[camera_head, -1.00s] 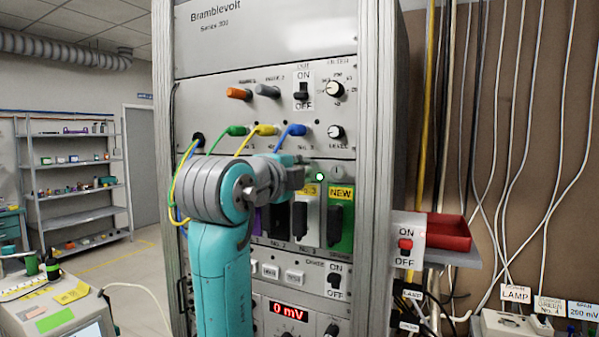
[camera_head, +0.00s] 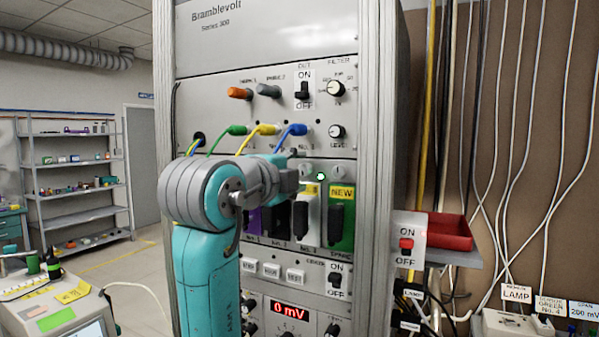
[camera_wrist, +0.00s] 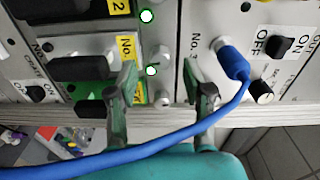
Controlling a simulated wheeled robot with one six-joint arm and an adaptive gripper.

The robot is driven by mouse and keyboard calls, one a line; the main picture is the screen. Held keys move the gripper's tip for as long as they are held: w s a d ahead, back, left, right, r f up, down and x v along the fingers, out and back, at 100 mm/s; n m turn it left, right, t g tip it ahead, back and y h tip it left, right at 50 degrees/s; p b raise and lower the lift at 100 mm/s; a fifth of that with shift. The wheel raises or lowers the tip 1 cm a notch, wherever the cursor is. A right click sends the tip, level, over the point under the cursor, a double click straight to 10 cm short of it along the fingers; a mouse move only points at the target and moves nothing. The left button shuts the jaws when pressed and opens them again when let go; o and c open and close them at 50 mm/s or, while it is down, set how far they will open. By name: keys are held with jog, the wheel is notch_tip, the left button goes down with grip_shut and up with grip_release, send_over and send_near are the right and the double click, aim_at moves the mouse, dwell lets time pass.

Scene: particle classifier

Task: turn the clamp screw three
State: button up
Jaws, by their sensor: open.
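The clamp screw three (camera_wrist: 163,52) is a small grey slotted knob on the light panel beside the yellow No. 3 label (camera_wrist: 127,47). In the head view a screw (camera_head: 308,171) shows above the yellow-labelled module, partly behind my gripper (camera_head: 299,155). In the wrist view my gripper (camera_wrist: 160,66) is open, one finger on each side of the screw column. Its tips lie just below screw three in the picture, with a neighbouring screw (camera_wrist: 163,99) between the fingers. I cannot tell whether either finger touches anything.
Green (camera_head: 235,130) and yellow (camera_head: 266,130) plugs sit above my gripper. A green NEW module (camera_head: 342,215) is at right. A red tray (camera_head: 448,232) stands outside the rack.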

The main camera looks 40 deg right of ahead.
jog(key=v, duration=0.9)
jog(key=shift+a, duration=0.35)
jog(key=shift+s, duration=0.1)
jog(key=shift+s, duration=0.1)
